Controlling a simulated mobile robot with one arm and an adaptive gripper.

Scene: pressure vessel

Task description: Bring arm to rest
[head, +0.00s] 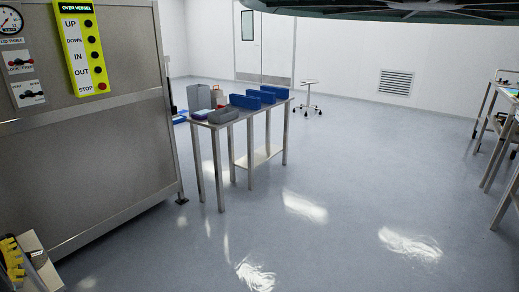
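My gripper and arm do not show clearly in the head view, so their pose cannot be seen. At the lower left edge a yellow toothed part on a pale block (30,262) is cut off by the frame. I cannot tell what it belongs to.
A metal cabinet (90,150) with a yellow button panel (82,45) stands at the left. A steel table (240,115) with blue and grey bins stands mid-room. A stool (308,95) stands behind it. Benches (500,125) line the right edge. A dark round structure (400,10) hangs overhead. The centre-right floor is clear.

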